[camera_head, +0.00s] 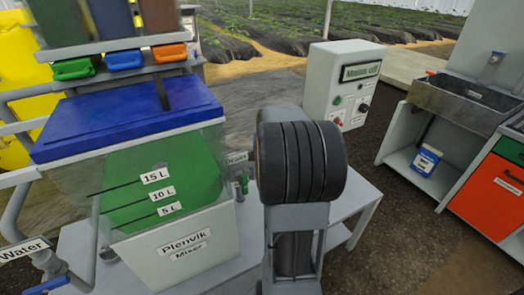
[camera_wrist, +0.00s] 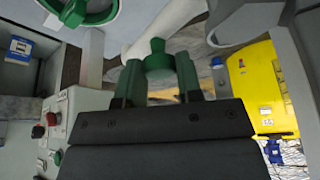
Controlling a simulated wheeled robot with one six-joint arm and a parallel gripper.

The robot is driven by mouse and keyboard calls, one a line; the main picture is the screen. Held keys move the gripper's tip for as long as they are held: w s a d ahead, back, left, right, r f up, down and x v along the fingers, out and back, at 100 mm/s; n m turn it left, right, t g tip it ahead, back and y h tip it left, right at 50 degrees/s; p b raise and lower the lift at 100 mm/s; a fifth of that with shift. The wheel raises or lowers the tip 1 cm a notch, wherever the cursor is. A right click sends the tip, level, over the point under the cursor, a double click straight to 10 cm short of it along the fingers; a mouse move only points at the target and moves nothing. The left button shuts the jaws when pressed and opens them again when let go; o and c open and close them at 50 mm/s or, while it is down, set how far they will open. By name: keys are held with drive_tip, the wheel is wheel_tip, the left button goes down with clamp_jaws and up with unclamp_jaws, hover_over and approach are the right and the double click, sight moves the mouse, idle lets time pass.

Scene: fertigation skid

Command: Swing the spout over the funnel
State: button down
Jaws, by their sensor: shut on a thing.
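In the wrist view my gripper (camera_wrist: 158,82) is shut on a green knob-like piece (camera_wrist: 157,60), which sits between its two fingers. A pale pipe-like part (camera_wrist: 165,22) lies just beyond this piece; it may be the spout, but I cannot tell for certain. I cannot make out the spout or funnel there.
The mixer tank (camera_head: 178,246) with a blue lid (camera_head: 130,118) stands left of my arm. A control box (camera_head: 342,84) stands behind, with a sink (camera_head: 465,103) and orange cabinet (camera_head: 490,195) at the right.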

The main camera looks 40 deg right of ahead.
drive_tip(key=shift+s+a+m+g+h+b, duration=0.1)
drive_tip(key=shift+s+m+g+h+b, duration=0.25)
drive_tip(key=shift+s+m, duration=0.6)
drive_tip(key=shift+s+a+m+g+h+b, duration=0.15)
drive_tip(key=shift+s+m+h+b, duration=0.2)
drive_tip(key=shift+m, duration=1)
drive_tip(key=shift+s+d, duration=0.1)
drive_tip(key=shift+s, duration=0.05)
drive_tip(key=c, duration=0.8)
unclamp_jaws()
drive_tip(key=p+v, duration=0.1)
drive_tip(key=v, duration=1.3)
drive_tip(key=shift+d, duration=0.15)
